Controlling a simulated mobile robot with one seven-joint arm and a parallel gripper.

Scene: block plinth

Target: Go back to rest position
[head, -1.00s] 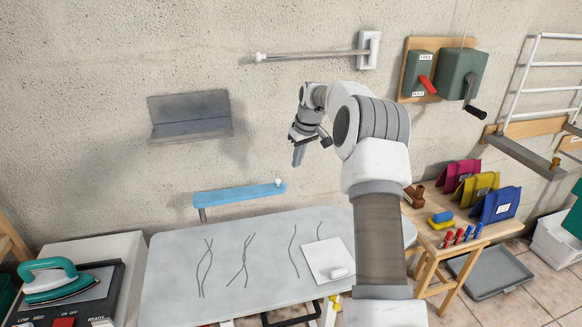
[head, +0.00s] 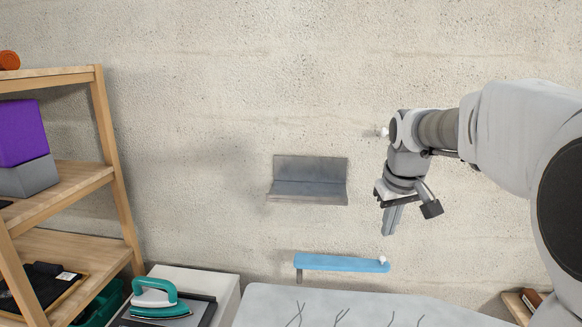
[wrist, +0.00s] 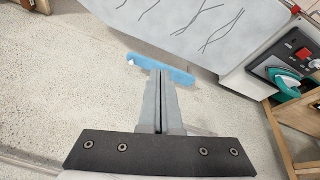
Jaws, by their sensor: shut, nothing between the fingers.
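My gripper (head: 389,220) hangs in front of the concrete wall at the right of the head view, pointing down. Its fingers are together with nothing between them. In the wrist view the shut fingers (wrist: 160,75) point toward a blue bar (wrist: 165,68), which they partly cover. In the head view the blue bar (head: 340,263) is below and left of my gripper, apart from it.
A grey metal shelf (head: 310,185) is on the wall left of my gripper. The pale ironing surface (head: 270,300) lies below. A teal iron (head: 158,298) stands at lower left beside a wooden rack (head: 65,165).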

